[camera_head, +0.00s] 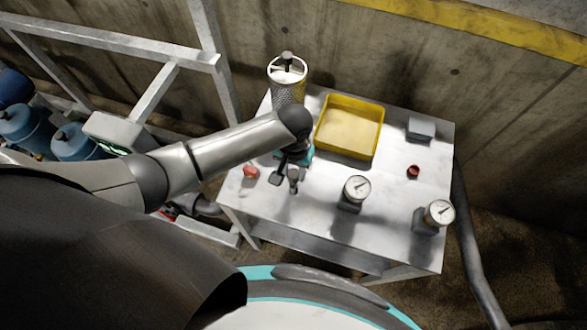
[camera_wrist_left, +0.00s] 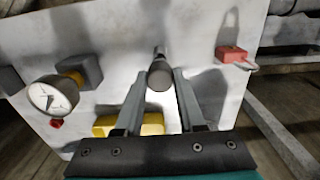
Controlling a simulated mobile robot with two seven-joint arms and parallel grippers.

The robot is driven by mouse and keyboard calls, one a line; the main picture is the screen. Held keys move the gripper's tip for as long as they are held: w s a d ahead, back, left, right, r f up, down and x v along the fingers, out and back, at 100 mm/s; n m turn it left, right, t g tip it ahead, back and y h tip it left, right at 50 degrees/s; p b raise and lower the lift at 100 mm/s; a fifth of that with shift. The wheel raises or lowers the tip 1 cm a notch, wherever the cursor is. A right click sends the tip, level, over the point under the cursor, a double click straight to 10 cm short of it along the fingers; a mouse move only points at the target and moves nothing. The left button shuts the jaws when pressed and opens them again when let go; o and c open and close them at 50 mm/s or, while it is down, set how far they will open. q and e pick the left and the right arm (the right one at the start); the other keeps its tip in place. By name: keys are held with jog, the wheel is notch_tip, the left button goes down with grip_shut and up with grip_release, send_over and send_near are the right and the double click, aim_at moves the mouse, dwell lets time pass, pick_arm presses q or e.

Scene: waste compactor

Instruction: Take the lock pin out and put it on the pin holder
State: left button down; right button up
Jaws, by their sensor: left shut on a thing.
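My left gripper (camera_head: 291,172) is over the left front part of the white table (camera_head: 325,190). In the left wrist view its two fingers (camera_wrist_left: 160,78) are closed on a grey, round-ended cylinder that I take to be the lock pin (camera_wrist_left: 160,76). A darker shaft shows behind its round end. I cannot tell whether the pin is seated in something or clear of it. A red piece with a metal tip (camera_wrist_left: 232,55) lies to the right in the wrist view, and its red top (camera_head: 251,172) shows left of the gripper in the head view. I cannot pick out the pin holder for sure. My right gripper is not in view.
A yellow tray (camera_head: 350,99) and a mesh canister (camera_head: 289,92) stand at the back. Two gauges (camera_head: 357,189) (camera_head: 440,213) stand at the front and right. A red button (camera_head: 413,171) and grey box (camera_head: 421,129) are on the right. A metal frame (camera_head: 170,52) stands left.

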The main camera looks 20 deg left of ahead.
pick_arm(q)
jog(key=shift+f+b, duration=0.75)
jog(key=shift+f, duration=0.75)
jog(key=shift+c, duration=2.2)
grip_release()
jog(key=shift+c, duration=0.4)
jog(key=shift+r, duration=0.1)
